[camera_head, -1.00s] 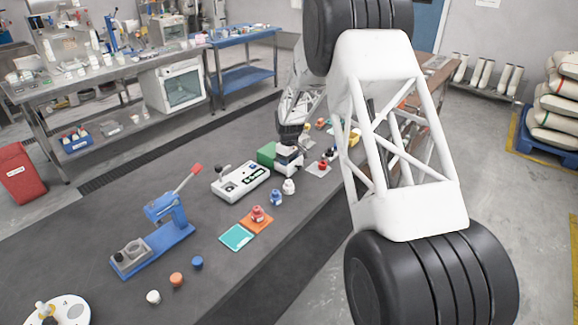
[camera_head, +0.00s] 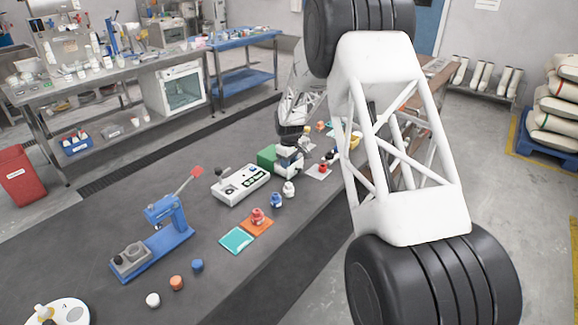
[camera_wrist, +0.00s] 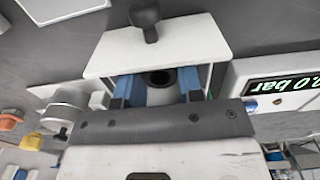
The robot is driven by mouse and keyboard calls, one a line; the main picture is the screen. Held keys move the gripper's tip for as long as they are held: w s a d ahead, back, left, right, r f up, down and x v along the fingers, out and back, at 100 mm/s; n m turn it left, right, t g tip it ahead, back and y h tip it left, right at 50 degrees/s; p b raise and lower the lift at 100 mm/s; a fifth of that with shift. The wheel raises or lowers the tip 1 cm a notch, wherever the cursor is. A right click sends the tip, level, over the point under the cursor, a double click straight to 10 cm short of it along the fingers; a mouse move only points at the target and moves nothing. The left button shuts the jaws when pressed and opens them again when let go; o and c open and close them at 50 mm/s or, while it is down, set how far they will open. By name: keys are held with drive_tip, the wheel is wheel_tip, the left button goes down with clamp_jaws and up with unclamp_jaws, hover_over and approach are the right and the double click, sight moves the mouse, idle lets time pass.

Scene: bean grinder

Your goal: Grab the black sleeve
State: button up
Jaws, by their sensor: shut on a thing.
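In the wrist view my gripper (camera_wrist: 157,88) has its two blue fingers on either side of a small round piece with a dark hollow top, the black sleeve (camera_wrist: 158,77). The fingers are closed on it, in the opening of a white-framed unit (camera_wrist: 200,42) with a black knob (camera_wrist: 147,20) on top. The sleeve's lower part is hidden by the gripper body. In the head view my gripper (camera_head: 293,140) is down at the white unit (camera_head: 288,161) beside a green box (camera_head: 267,156); the sleeve cannot be made out there.
A white control box (camera_head: 240,183) with a display is close by. Small bottles (camera_head: 288,188) stand in front of the unit. A blue lever press (camera_head: 165,220), a teal mat (camera_head: 237,240) and an orange mat (camera_head: 262,228) are nearer on the dark table.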

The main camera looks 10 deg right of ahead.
wheel_tip(320, 180, up, 9)
drive_tip(key=shift+r, duration=0.1)
idle(0.4)
drive_tip(key=shift+d+r, duration=0.1)
idle(0.5)
